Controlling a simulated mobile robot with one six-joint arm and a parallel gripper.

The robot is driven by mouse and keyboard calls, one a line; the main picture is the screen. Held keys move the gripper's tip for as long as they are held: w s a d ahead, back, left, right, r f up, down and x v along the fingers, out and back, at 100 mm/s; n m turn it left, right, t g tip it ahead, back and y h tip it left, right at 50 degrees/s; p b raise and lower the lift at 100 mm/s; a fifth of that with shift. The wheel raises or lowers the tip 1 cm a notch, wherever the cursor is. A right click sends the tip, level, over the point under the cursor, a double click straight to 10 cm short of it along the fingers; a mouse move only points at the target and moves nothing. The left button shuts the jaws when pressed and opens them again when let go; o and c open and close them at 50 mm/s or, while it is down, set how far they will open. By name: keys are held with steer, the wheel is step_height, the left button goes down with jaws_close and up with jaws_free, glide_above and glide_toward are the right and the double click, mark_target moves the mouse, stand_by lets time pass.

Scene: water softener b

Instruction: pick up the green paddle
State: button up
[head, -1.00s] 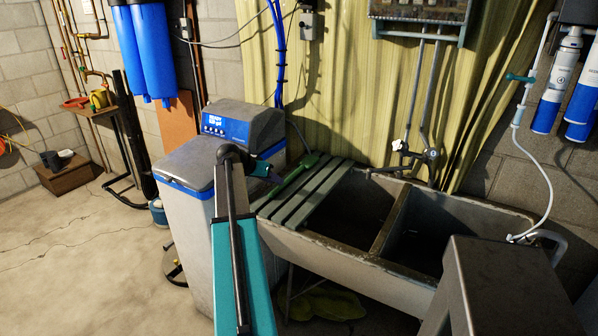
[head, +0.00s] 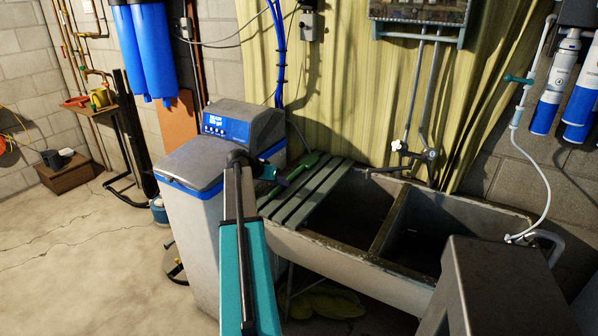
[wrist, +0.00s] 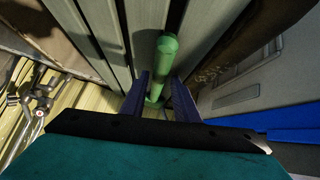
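The green paddle (head: 311,160) lies on the left part of the grey slatted board (head: 318,187) over the sink's left basin, beside the water softener. My gripper (head: 286,182) is over the paddle's near part and hides some of it. In the wrist view the paddle's rounded green end (wrist: 166,46) points away, past the fingertips. My gripper (wrist: 159,78) is open there, with one dark finger on each side of the paddle and gaps between. I cannot tell how high the fingertips are above the board.
The water softener (head: 196,168) with its blue-trimmed lid stands close at the left of my gripper. The concrete sink (head: 340,258) has two basins, the right one uncovered. Striped curtains (head: 345,90) hang behind. Open floor (head: 80,260) lies at the left.

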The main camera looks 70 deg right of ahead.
steer(key=shift+s+f, duration=0.15)
steer(key=shift+f, duration=0.15)
jaws_close()
steer(key=shift+r, duration=0.1)
steer(key=shift+d+r+b, duration=0.1)
steer(key=shift+r+b, duration=0.45)
steer(key=shift+r, duration=1.1)
steer(key=s+a+b, duration=0.1)
steer(key=s+a, duration=0.2)
steer(key=a, duration=0.1)
steer(key=s+a+r, duration=0.1)
steer(key=s+a, duration=0.2)
steer(key=a, duration=0.1)
steer(key=s+a+b, duration=0.1)
steer(key=s+a, duration=0.3)
steer(key=shift+a+r+b, duration=0.15)
steer(key=shift+r+b, duration=0.15)
steer(key=shift+r, duration=0.1)
